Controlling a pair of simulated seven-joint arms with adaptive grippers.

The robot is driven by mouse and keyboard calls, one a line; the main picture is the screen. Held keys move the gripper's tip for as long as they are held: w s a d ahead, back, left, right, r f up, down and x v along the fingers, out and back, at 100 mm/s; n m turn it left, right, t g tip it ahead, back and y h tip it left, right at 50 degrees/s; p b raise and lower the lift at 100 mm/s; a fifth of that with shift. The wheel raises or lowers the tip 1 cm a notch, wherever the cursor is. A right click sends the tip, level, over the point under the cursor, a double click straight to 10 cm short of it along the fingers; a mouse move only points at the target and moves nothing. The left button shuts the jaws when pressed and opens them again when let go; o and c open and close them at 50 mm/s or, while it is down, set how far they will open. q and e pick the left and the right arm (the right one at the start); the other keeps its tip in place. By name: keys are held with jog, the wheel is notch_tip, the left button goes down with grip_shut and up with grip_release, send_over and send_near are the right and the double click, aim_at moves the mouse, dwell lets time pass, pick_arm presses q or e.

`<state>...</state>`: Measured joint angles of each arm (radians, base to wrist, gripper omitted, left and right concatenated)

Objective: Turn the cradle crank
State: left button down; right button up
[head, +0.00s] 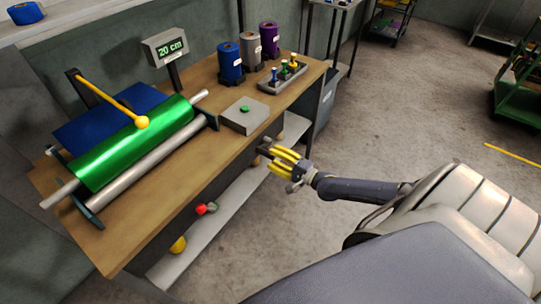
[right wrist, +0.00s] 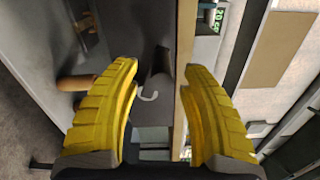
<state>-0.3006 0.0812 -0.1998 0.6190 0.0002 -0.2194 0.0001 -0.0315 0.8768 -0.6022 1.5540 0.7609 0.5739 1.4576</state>
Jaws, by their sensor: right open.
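A cradle (head: 88,216) at the left of the bench holds a shiny green foil roll (head: 135,143) beside a bare grey roller (head: 150,155). A yellow arm with a ball knob (head: 142,122) reaches over the roll. I cannot pick out the crank for certain. My right gripper (head: 274,158) is open with nothing between its yellow fingers, off the bench's front edge and well right of the cradle. My left gripper is not in view.
A lower shelf (head: 225,200) holds coloured items.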

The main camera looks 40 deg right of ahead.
jog(key=v, duration=1)
jog(key=shift+r, duration=0.1)
jog(key=shift+s+d+f+h, duration=0.1)
jog(key=shift+s+f+h, duration=0.25)
jog(key=shift+s, duration=0.3)
jog(key=shift+s+f+h, duration=0.15)
jog(key=shift+s+f, duration=0.25)
jog(key=shift+s, duration=0.25)
jog(key=n+y, duration=0.1)
jog(key=n, duration=1.7)
send_near(260, 150)
jog(key=x, duration=0.5)
jog(key=f+x, duration=0.1)
jog(key=x, duration=0.1)
jog(key=shift+w+d, duration=0.25)
jog(key=shift+o, duration=0.2)
